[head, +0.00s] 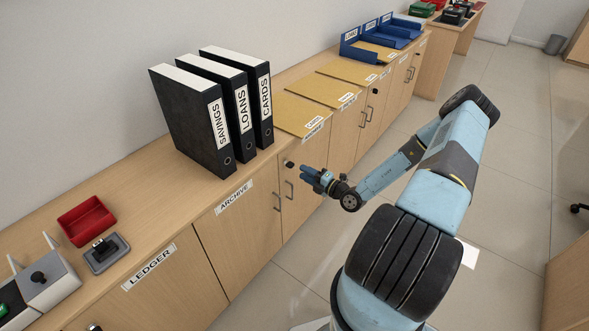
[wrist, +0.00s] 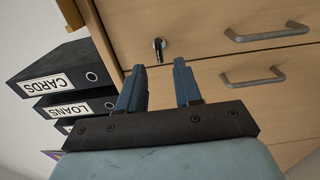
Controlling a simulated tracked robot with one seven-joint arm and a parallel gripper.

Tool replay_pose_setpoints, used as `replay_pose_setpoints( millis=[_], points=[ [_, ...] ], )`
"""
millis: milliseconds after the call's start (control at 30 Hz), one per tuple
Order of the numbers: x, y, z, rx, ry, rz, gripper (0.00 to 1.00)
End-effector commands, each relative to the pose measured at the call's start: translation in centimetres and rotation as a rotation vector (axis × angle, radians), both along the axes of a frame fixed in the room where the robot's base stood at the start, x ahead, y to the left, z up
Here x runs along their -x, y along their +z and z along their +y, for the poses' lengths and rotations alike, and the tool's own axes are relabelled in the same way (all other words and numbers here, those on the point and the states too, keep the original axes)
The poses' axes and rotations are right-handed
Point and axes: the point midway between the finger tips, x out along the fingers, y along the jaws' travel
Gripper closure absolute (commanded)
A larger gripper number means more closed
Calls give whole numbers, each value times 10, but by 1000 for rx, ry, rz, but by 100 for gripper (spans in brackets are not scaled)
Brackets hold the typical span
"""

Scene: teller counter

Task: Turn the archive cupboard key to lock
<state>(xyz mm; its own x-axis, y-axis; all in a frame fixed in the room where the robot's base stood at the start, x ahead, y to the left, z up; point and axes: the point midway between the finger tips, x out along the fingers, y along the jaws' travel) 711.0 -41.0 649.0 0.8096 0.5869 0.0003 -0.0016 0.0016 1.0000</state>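The archive cupboard (head: 228,222) has a label reading ARCHIVE on its left door. A dark lock with a key (head: 290,165) sits near the top of its right door. In the wrist view the key (wrist: 158,47) is a small metal piece standing out from the door, just beyond the fingertips and roughly in line with the gap between them. My gripper (head: 311,177) is in front of that door, close to the lock. In the wrist view my gripper (wrist: 160,72) is open, with nothing between its fingers and no visible contact with the key.
Two bar handles (wrist: 265,33) are right of the key in the wrist view. Black binders (head: 222,108) stand on the counter above the cupboard. The LEDGER cupboard (head: 165,290) adjoins on the left, and another lock (head: 376,91) shows further right. Open floor (head: 505,185) lies right of my arm.

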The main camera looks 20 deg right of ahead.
Motion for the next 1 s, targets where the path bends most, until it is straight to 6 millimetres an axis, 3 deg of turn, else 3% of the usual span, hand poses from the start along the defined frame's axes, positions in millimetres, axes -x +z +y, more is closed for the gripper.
replay_pose_setpoints(
  millis=[333,767,1000],
  points=[
    [-38,0,27,0,0,0,66],
    [-44,0,32,1,1,1,66],
    [-44,0,32,1,1,1,88]
  ],
)
